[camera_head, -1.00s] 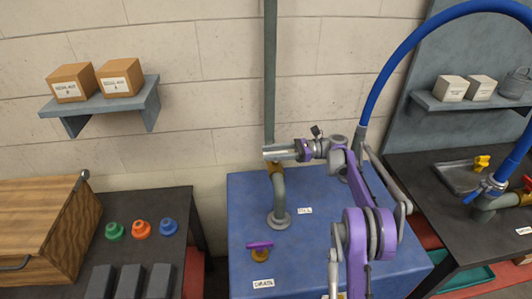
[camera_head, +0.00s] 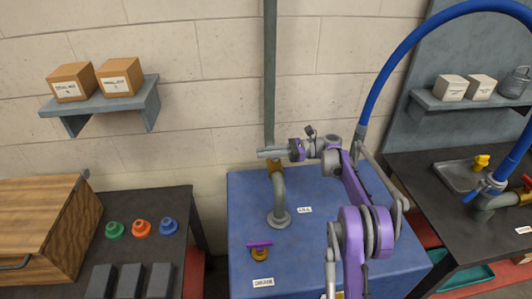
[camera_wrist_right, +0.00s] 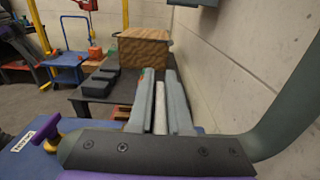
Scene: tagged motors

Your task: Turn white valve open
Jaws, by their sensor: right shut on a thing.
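My right gripper (camera_head: 264,153) is in front of the wall, over the blue bench. Its grey fingers point left, beside the vertical pipe. In the right wrist view its two fingers (camera_wrist_right: 160,100) are shut on a pale bar, the white valve's handle (camera_wrist_right: 160,112). The bar lies lengthwise between them. In the head view the fingers hide this handle. A brass valve body (camera_head: 249,173) shows just below the fingers, at the top of the bent grey pipe (camera_head: 279,200). My left gripper is out of view.
A purple-handled valve (camera_head: 260,246) stands low on the blue bench (camera_head: 320,250), near a paper label. Orange, green and blue knobs sit on the dark table at left. A blue hose (camera_head: 390,60) arcs above my right arm. The wall is close behind.

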